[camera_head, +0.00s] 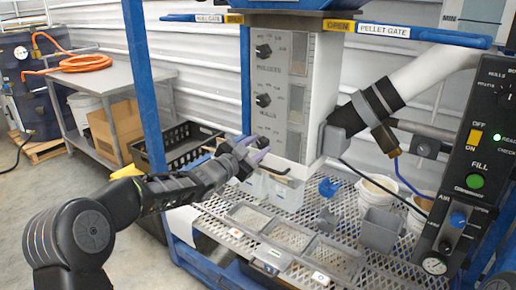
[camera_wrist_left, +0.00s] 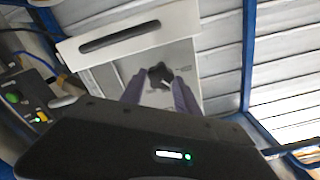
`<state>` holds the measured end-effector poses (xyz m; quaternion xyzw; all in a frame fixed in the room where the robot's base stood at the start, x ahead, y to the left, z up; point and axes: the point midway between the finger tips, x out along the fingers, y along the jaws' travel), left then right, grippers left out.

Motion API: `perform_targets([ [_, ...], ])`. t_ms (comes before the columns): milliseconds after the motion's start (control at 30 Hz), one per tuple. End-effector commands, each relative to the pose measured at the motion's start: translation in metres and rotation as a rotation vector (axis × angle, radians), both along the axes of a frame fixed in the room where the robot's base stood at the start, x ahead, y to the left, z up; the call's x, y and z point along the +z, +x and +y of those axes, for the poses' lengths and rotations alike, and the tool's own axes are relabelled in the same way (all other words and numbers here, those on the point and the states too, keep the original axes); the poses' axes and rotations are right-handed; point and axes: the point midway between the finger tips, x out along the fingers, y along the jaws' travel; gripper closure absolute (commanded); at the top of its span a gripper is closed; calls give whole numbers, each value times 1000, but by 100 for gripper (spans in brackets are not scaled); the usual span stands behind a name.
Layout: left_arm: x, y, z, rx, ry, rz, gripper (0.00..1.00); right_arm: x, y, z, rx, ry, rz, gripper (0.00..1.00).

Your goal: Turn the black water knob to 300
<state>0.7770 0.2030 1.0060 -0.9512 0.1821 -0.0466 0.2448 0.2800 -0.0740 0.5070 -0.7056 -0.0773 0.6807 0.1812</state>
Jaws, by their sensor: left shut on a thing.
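The black water knob (camera_wrist_left: 160,76) shows in the left wrist view on a pale grey panel, between my purple fingertips. A white pointer mark shows on it; the scale numbers are too small to read. In the head view the low part of the control panel (camera_head: 277,80) is where my left gripper (camera_head: 256,150) is, and the gripper hides the knob there. My left gripper (camera_wrist_left: 160,94) is shut on the knob, one finger on each side. My right gripper is in neither view.
Two more black knobs, an upper one (camera_head: 263,50) and a lower one (camera_head: 263,100), sit above my gripper on the same panel. A metal mesh table (camera_head: 225,228) with trays lies below. A black control box (camera_head: 470,150) stands at right. A blue post (camera_head: 143,80) stands beside my left arm.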

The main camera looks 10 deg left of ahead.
Motion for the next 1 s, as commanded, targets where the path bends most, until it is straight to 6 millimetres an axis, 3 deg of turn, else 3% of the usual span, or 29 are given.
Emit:
perform_targets([
  [133,0,0,0,0,-1,1,100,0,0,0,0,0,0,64],
  [167,0,0,0,0,-1,1,61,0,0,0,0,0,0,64],
  [400,0,0,0,0,-2,1,41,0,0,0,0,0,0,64],
  [767,0,-4,2,0,-2,1,41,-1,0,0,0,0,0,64],
  [1000,0,-34,15,2,-1,-1,41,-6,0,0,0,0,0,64],
])
